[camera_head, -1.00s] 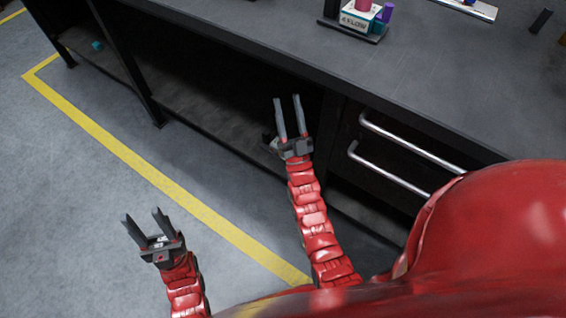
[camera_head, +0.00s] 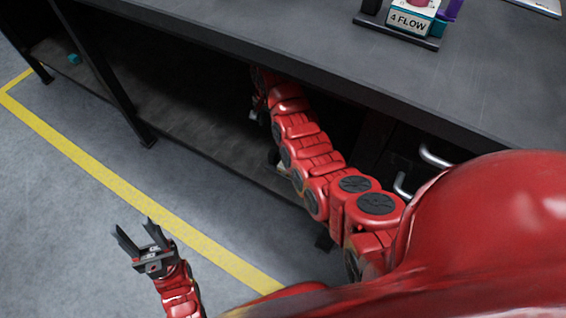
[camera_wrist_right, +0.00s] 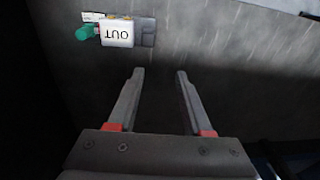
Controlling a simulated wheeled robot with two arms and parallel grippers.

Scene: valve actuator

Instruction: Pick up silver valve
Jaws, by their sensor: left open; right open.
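I cannot make out a silver valve clearly in either view. My right arm (camera_head: 305,150) reaches under the bench top in the head view, and its gripper is hidden there by the bench edge and shadow. In the right wrist view my right gripper (camera_wrist_right: 158,75) is open, with nothing between its fingers. Beyond its fingertips, to the upper left, a white block (camera_wrist_right: 117,33) marked OUT appears upside down, with a green cylinder (camera_wrist_right: 85,32) beside it. My left gripper (camera_head: 133,226) is open and empty over the floor.
The dark bench top (camera_head: 330,45) overhangs my right arm. A block marked 4 FLOW (camera_head: 408,20) stands on it. Drawer handles (camera_head: 435,156) are to the right. A small teal thing (camera_head: 74,58) lies on the lower shelf (camera_head: 185,135) at far left.

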